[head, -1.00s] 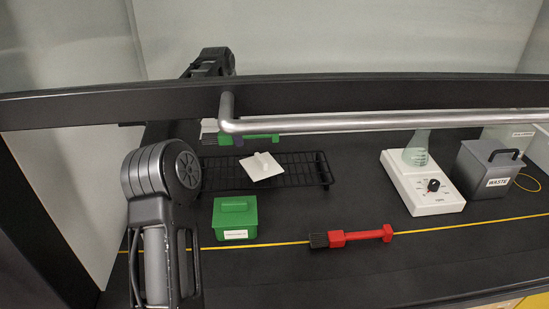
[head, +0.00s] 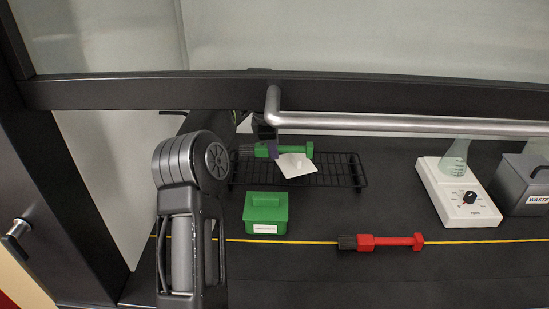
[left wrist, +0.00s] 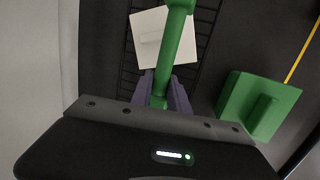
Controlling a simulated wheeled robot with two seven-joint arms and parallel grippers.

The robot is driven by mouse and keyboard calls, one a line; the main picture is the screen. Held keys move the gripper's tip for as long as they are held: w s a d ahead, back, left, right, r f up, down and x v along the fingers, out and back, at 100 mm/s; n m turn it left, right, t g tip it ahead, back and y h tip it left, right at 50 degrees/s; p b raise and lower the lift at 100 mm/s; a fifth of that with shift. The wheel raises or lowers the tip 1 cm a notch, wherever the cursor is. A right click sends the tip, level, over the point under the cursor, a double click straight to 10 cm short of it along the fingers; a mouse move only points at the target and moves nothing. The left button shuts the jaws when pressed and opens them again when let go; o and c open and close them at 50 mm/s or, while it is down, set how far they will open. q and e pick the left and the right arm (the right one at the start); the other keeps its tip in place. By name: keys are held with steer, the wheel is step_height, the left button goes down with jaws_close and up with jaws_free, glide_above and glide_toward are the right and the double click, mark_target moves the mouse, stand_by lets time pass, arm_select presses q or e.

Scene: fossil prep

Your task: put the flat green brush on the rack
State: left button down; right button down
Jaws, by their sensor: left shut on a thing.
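The flat green brush (head: 298,150) is held level in my left gripper (head: 271,149), its dark bristles to the left and green handle to the right. My left gripper is shut on the handle; its purple fingers also show in the left wrist view (left wrist: 162,92), around the green handle (left wrist: 170,45). The brush is over the black wire rack (head: 340,172), toward its back left. I cannot tell whether it touches the rack. A white square piece with a raised grip (head: 295,169) lies on the rack, partly overlapped by the handle. My right gripper is not in view.
A green lidded box (head: 267,208) stands in front of the rack. A red brush (head: 390,242) lies on the yellow line. A white instrument with a flask (head: 460,195) and a grey waste bin (head: 525,185) are at right. A metal bar (head: 400,123) crosses above the rack.

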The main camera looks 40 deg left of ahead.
arm_select(q)
steer(key=shift+s+f, duration=0.1)
steer(key=shift+f, duration=1.8)
steer(key=c, duration=1.3)
jaws_free()
steer(key=shift+r, duration=0.15)
steer(key=v, duration=1.1)
steer(key=shift+s+r+b, duration=0.1)
steer(key=shift+r+b, duration=0.25)
steer(key=shift+r, duration=0.05)
steer(key=shift+d, duration=0.1)
